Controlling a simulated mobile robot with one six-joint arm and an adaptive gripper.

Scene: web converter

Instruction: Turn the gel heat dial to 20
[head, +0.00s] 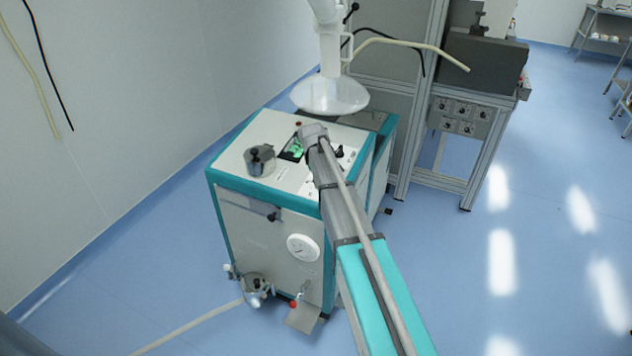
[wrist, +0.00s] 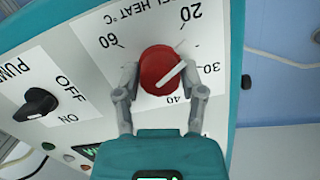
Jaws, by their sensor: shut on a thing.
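The gel heat dial (wrist: 158,68) is a round red knob with a white pointer line, on a white label panel. The panel reads upside down in the wrist view, with 20 at upper right, 30 at right, 40 below and 60 at upper left. The pointer line slants to the upper right, its outer end between the 20 and 30 marks and closer to 30. My gripper (wrist: 160,75) is shut on the dial, one grey finger on each side. In the head view my arm reaches over the white and teal machine (head: 272,228); the dial cannot be made out there.
A black pump switch (wrist: 36,104) with OFF and ON marks sits left of the dial. A metal pot (head: 260,163) stands on the machine top. A white funnel-shaped hood (head: 330,95) hangs above its rear. A framed cabinet (head: 462,115) stands right; the blue floor is open.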

